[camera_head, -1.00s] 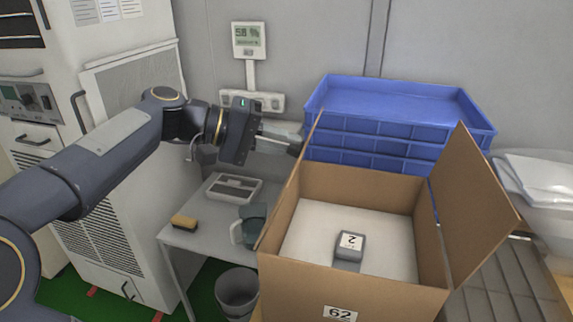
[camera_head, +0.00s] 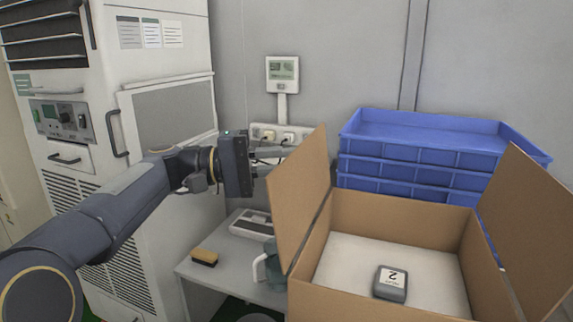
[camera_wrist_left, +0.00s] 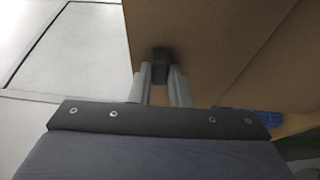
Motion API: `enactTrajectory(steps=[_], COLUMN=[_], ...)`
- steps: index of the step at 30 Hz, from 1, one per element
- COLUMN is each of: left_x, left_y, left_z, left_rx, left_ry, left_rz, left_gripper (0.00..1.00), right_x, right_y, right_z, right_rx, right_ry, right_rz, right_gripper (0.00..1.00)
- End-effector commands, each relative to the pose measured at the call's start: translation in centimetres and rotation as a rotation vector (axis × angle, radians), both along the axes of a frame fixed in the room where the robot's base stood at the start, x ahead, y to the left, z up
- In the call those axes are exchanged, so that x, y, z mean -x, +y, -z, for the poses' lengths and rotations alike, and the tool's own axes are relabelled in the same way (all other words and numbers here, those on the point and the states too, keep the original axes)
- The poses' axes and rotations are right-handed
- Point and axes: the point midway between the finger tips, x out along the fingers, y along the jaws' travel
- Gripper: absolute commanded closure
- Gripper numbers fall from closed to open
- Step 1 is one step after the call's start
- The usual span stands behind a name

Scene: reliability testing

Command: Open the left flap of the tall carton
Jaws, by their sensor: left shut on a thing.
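The tall carton (camera_head: 385,308) is a brown box at the lower right of the head view, open at the top. Its left flap (camera_head: 301,200) stands up and leans outward to the left, its inner face showing. My left gripper (camera_head: 277,156) is at the outer side of this flap, near its upper far part, and the flap hides the fingertips there. In the left wrist view my left gripper (camera_wrist_left: 161,68) has its fingers together at the brown cardboard flap (camera_wrist_left: 215,50), shut on it. The right flap (camera_head: 527,230) stands open, leaning outward. My right gripper is out of view.
A grey device labelled 2 (camera_head: 390,284) lies in the carton. Stacked blue crates (camera_head: 430,150) stand behind it. A small table (camera_head: 217,279) with a brush (camera_head: 205,257) and a jug (camera_head: 270,268) is left of the carton. A white cabinet (camera_head: 165,60) stands further left.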

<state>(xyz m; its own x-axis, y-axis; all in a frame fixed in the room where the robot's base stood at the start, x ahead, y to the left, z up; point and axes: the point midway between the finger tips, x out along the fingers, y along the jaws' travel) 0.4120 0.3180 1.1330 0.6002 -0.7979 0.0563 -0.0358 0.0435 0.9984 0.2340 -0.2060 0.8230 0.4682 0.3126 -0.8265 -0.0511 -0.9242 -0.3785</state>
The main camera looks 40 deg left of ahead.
Motion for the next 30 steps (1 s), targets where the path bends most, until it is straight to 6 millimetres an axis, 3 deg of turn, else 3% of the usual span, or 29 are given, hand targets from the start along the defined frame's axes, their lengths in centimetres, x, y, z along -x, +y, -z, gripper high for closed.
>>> enactTrajectory(steps=[1,11,12,16,25,30], left_x=[0.0,0.0,-0.1,-0.1,0.0,1.2], left_y=[0.0,0.0,0.0,-0.1,0.1,1.8], left_z=[0.8,0.9,0.9,0.8,0.5,0.6], left_rx=[-0.01,-0.009,-0.008,-0.007,-0.006,-0.006], left_ry=[0.013,0.016,0.017,0.015,0.011,0.011], left_rz=[0.004,0.005,0.005,0.004,0.001,-0.003], left_gripper=[1.0,1.0,0.8,0.63,0.62,0.62], right_x=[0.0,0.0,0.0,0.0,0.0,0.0], right_y=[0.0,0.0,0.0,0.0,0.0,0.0], right_z=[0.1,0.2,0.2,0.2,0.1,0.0], right_rx=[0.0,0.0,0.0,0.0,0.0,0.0], right_ry=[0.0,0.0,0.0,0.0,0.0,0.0], right_rz=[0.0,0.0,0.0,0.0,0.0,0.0], right_gripper=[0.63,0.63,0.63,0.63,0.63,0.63])
